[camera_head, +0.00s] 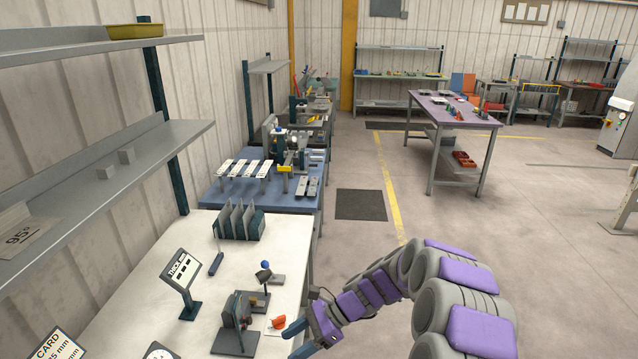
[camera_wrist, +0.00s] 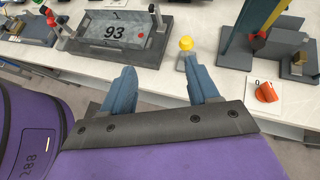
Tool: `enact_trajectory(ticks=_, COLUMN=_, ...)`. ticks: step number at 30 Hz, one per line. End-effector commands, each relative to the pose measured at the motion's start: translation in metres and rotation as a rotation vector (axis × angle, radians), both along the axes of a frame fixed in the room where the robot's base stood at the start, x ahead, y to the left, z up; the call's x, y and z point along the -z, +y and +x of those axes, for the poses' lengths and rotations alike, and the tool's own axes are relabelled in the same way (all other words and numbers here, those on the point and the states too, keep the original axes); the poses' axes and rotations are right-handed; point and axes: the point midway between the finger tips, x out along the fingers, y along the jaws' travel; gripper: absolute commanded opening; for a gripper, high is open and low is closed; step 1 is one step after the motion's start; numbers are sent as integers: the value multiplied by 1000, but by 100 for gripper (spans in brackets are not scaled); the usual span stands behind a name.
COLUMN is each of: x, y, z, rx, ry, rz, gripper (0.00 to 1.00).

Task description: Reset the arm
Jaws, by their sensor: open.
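My gripper (camera_wrist: 157,88) is open in the wrist view, its two blue-grey fingers apart with nothing between them. It is over the front edge of the white workbench (camera_wrist: 215,104), with the bench top beyond the fingertips. In the head view my gripper (camera_head: 300,338) is low in the picture, at the right edge of the white bench (camera_head: 295,237). My purple and grey arm reaches to it from the lower right.
On the bench stand a sign (camera_head: 181,270), a plate rack (camera_head: 238,222), a bending fixture (camera_head: 236,322) and an orange piece (camera_head: 278,322). The wrist view shows a plate marked 93 (camera_wrist: 113,33) and a yellow-topped post (camera_wrist: 186,44). Shelves (camera_head: 110,165) overhang left.

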Motion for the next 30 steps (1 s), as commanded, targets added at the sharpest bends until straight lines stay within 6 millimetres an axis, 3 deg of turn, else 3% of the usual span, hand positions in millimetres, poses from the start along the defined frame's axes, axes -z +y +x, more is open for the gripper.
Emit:
enact_trajectory(ticks=6, x=-40, y=-8, z=-52, rx=-208, ry=-184, rz=-38, gripper=60)
enact_trajectory(ticks=15, x=-72, y=-39, z=-126, rx=-485, ry=-407, rz=-124, gripper=60)
enact_trajectory(ticks=30, x=-81, y=-122, z=-246, rx=-916, ry=-667, rz=-336, gripper=60)
